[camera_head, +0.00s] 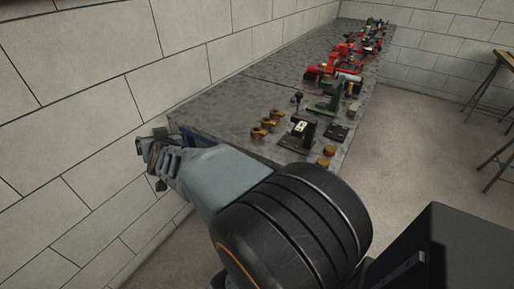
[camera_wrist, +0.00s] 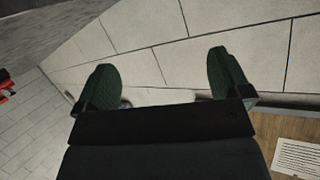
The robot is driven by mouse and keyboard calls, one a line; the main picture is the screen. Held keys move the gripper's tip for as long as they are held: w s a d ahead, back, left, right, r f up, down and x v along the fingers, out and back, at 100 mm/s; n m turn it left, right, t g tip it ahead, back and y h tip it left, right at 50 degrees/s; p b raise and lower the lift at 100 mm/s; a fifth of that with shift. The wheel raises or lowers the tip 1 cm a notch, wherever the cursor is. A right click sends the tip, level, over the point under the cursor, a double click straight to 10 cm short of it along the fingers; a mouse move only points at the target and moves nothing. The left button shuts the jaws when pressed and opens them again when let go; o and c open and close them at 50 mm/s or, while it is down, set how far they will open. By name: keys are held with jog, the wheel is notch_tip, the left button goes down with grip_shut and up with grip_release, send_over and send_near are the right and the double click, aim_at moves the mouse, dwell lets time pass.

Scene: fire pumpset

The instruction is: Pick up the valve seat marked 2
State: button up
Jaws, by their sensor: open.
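Several small brass-coloured parts (camera_head: 265,126) stand in a group near the front left of the long grey bench (camera_head: 225,93) in the head view. They may be the valve seats, but no number 2 can be read on them at this size. My gripper (camera_head: 155,162) is at the bench's near left corner, by the wall, to the left of the brass parts and apart from them. In the wrist view my gripper (camera_wrist: 168,80) has its two green-padded fingers wide apart with nothing between them. No valve seat shows in the wrist view.
A black stand with a white label (camera_head: 299,129), a green device (camera_head: 326,102) and two round brass-coloured pieces (camera_head: 327,156) are near the bench's front. Red machinery (camera_head: 325,72) fills the far part. The block wall (camera_head: 90,75) borders the left side.

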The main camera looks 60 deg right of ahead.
jog(key=s+d+f+m+g+h+b, duration=0.2)
jog(key=d+f+m+h, duration=0.1)
jog(key=d, duration=0.2)
jog(key=s+d+f+m+g+h+b, duration=0.1)
jog(key=s+d+f+m+g+h, duration=0.1)
jog(key=d+h, duration=0.25)
jog(key=m+g+h+b, duration=0.3)
jog(key=m+g+b, duration=0.15)
jog(key=g, duration=0.35)
send_near(257, 134)
jog(key=shift+m+y, duration=0.25)
jog(key=shift+m, duration=0.2)
jog(key=d+b, duration=0.1)
jog(key=d, duration=0.4)
jog(key=shift+w+d, duration=0.1)
jog(key=shift+d, duration=0.1)
jog(key=shift+d+f+b, duration=0.25)
jog(key=shift+d+b, duration=0.15)
jog(key=shift+d, duration=0.75)
jog(key=shift+d+f+b, duration=0.2)
jog(key=shift+d+b, duration=0.15)
jog(key=shift+d, duration=1.5)
jog(key=c, duration=1.2)
